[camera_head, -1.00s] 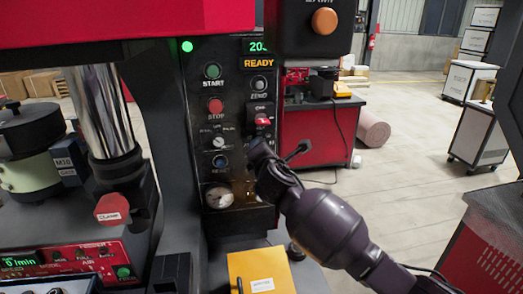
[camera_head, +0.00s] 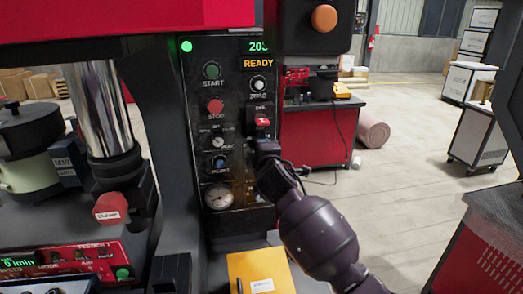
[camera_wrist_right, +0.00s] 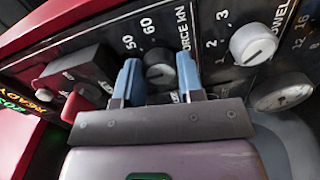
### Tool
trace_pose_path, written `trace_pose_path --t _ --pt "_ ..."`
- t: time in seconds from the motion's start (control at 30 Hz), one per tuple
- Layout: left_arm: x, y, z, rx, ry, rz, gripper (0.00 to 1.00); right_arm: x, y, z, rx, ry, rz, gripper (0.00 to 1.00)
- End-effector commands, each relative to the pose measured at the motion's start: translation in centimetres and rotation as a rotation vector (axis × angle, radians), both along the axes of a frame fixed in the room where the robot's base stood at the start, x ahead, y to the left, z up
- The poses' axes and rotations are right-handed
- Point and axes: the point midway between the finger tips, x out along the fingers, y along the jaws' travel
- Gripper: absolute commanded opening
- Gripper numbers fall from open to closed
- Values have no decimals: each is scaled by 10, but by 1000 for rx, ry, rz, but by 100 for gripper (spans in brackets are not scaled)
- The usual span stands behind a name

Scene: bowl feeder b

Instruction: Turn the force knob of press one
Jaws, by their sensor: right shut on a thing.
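The press's black control panel (camera_head: 236,110) stands in the middle of the head view with its READY display lit. My right gripper (camera_head: 262,148) is at the panel's right edge, below a red switch. In the right wrist view the dark round force knob (camera_wrist_right: 158,70) sits beside the words FORCE KN and scale marks 50 and 60. The two blue-grey fingers of my right gripper (camera_wrist_right: 159,78) are on either side of the knob, shut on it. In the head view the gripper hides the knob. My left gripper is not in view.
A white knob (camera_wrist_right: 254,44) and a round gauge (camera_wrist_right: 284,90) sit right of the fingers in the wrist view. Start and red stop (camera_head: 215,106) buttons are left on the panel. Open floor extends to the right.

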Motion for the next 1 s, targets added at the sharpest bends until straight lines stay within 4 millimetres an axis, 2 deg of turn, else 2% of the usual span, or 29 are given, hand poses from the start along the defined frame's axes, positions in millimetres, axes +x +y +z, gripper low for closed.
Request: trace_pose_path --t 0.6,0.63,0.77,0.8,1.0 --pt "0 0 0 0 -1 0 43 0 -1 0 40 9 -1 12" --pt "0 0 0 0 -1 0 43 0 -1 0 40 9 -1 38" --pt "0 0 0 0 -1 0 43 0 0 0 40 9 -1 58" --pt "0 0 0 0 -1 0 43 0 0 0 40 9 -1 61" --pt "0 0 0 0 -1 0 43 0 0 0 40 9 0 61"
